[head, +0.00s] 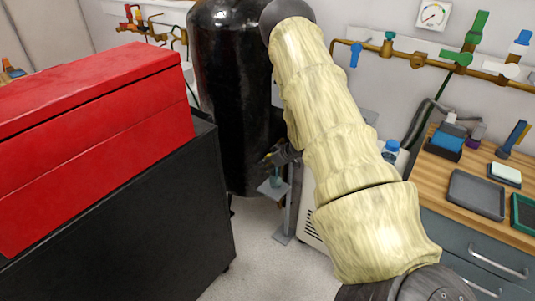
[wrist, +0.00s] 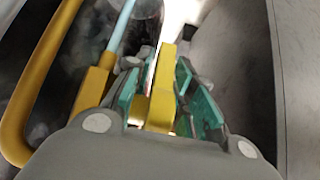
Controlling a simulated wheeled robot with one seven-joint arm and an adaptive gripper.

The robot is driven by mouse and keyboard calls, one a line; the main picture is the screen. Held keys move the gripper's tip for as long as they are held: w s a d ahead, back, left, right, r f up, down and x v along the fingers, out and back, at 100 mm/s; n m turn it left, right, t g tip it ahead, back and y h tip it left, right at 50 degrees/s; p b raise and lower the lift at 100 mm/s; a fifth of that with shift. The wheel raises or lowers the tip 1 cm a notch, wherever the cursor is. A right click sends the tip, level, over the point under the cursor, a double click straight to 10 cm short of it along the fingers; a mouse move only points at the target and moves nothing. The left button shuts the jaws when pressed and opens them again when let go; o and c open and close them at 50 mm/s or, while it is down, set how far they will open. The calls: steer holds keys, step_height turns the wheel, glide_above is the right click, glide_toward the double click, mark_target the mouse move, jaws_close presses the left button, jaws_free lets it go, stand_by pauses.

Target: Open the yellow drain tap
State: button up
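In the wrist view, the yellow tap handle (wrist: 163,75) is a flat bar reaching down between the two teal-padded fingers of my gripper (wrist: 162,98). The fingers stand apart on either side of it, with a narrow gap showing on its right side. On the left I cannot tell whether the pad touches the yellow part. In the head view, my gripper (head: 283,157) is small and dark beside the black tank, partly hidden by my arm. I cannot make out the yellow drain tap there.
A yellow-brown pipe (wrist: 22,110) bends close by on the left in the wrist view. In the head view, a black tank (head: 235,90) stands behind my gripper, a small stand (head: 273,190) below it. A red box (head: 95,125) is left, a wooden-topped bench (head: 455,165) right.

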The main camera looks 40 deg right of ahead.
steer(key=v, duration=1.2)
steer(key=shift+d, duration=0.1)
